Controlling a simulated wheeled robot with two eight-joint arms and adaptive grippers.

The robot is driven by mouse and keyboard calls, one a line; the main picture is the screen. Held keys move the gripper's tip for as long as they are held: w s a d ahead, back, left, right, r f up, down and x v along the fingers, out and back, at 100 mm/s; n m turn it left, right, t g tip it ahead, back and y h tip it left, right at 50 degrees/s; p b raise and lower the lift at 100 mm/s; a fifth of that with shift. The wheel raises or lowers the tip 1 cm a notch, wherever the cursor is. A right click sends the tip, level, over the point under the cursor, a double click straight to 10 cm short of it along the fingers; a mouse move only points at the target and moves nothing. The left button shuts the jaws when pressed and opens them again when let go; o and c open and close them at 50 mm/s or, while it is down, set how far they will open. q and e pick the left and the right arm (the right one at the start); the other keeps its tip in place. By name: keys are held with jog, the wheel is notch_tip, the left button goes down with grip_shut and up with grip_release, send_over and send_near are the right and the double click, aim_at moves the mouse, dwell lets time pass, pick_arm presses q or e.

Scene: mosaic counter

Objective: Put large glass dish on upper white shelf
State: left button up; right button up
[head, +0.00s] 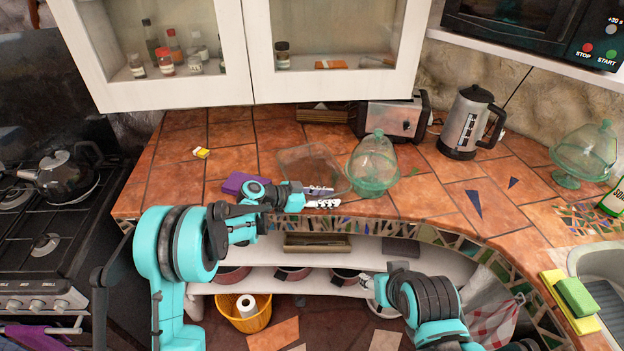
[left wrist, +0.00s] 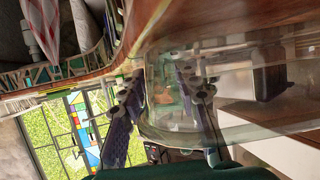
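The large glass dish (head: 300,160), clear and rectangular, sits on the tiled counter near its front edge. My left gripper (head: 322,196) is at the dish's front side, its fingers apart. In the left wrist view, the dish (left wrist: 235,118) fills the right half. One finger is outside the glass and the other shows through it, so the fingers (left wrist: 165,85) straddle the wall; contact is unclear. The upper white shelf (head: 440,262) is under the counter and holds a shallow brown tray and a dark flat item.
A green glass cake dome (head: 373,165) stands close to the dish's right side. A purple item (head: 238,183) lies to its left. A toaster (head: 392,118) and kettle (head: 470,122) stand behind. Pots (head: 293,273) sit on the lower shelf. The counter's left part is mostly clear.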

pick_arm(q)
jog(key=shift+a, duration=0.1)
grip_shut()
jog(key=shift+r, duration=0.1)
jog(key=shift+s+r, duration=0.1)
jog(key=shift+r, duration=0.1)
